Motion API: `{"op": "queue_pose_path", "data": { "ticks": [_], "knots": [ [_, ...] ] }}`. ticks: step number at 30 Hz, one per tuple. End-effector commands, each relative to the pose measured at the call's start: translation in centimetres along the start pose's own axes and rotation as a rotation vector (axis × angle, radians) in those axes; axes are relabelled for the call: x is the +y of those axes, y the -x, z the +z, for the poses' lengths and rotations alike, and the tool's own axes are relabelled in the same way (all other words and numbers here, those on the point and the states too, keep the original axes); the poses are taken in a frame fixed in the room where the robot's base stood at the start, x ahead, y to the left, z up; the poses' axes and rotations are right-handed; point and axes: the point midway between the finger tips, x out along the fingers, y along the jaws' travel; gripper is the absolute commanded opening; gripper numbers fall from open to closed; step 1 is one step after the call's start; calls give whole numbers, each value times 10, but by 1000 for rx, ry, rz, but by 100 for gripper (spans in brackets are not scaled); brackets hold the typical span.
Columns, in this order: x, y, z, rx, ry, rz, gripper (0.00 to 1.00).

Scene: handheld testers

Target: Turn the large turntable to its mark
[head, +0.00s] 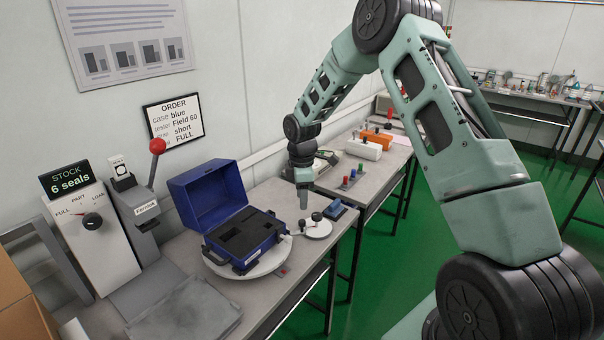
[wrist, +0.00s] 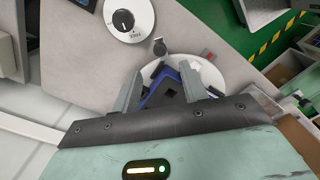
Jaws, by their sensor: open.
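The large turntable (head: 268,264) is a white disc on the bench. An open blue case (head: 245,238) with a dark foam insert stands on it and hides most of the disc. A small red mark (head: 283,271) lies on the bench by its front right rim; it also shows in the wrist view (wrist: 207,55). A short grey knob (wrist: 159,47) stands at the rim in the wrist view. My gripper (head: 304,203) hangs above the bench to the right of the case, fingers down. The wrist view shows its fingers apart, with part of the blue case (wrist: 158,92) visible beyond them.
A smaller white disc (head: 318,231) with dark knobs sits close under my gripper. A small blue block (head: 335,210) lies behind it. A grey press with a red-balled lever (head: 157,147) and a white stock unit (head: 104,240) stand left. The bench's front right edge is near.

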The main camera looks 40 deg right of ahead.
Motion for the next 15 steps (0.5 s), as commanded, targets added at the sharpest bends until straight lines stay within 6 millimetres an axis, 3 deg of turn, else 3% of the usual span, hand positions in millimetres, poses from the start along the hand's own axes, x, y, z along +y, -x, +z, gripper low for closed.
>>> {"op": "queue_pose_path", "data": {
  "ticks": [6,15],
  "knots": [
    [1,49,0,1,-1,5,43],
    [0,85,0,1,0,1,43]
  ]
}}
